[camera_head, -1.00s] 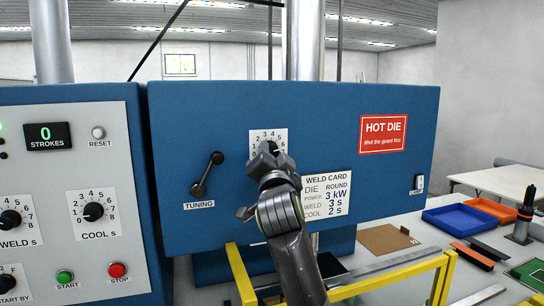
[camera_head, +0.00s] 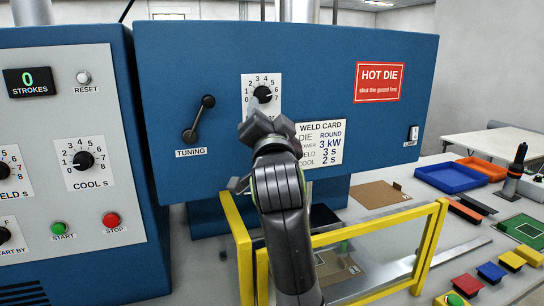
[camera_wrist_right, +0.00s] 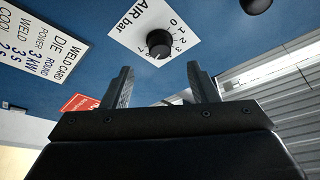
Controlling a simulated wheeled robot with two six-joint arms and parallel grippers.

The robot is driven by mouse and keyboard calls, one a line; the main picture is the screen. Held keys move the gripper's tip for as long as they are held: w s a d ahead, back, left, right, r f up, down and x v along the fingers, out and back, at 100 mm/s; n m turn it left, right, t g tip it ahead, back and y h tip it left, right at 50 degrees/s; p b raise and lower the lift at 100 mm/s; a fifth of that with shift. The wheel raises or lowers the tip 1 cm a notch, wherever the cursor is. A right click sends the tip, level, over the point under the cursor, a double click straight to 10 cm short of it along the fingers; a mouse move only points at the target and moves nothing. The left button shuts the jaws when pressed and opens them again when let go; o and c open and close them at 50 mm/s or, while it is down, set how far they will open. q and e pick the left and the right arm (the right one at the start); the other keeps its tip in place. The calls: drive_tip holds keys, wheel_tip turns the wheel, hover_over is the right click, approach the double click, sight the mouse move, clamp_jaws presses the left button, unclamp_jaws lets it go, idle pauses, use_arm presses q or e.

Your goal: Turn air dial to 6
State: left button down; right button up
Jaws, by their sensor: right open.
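The air dial (camera_head: 262,94) is a round black knob on a white numbered plate on the blue panel. Its white mark seems to point to the upper right, around 5 or 6; I cannot read it exactly. My right gripper (camera_head: 266,127) is in front of the panel, just below the dial, and covers the lower part of its plate. In the right wrist view the dial (camera_wrist_right: 159,44) shows with its "AIR bar" label, beyond and between the open, empty fingers (camera_wrist_right: 158,75). The knob is apart from the fingers. My left gripper is not in view.
A black tuning lever (camera_head: 198,120) is left of the dial, and the weld card (camera_head: 320,144) is at lower right. A grey control panel (camera_head: 75,205) with other dials stands at left. A yellow guard frame (camera_head: 428,245) is below. Blue and orange trays (camera_head: 450,178) lie at right.

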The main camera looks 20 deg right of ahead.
drive_tip(key=b+v, duration=0.3)
drive_tip(key=v, duration=0.7)
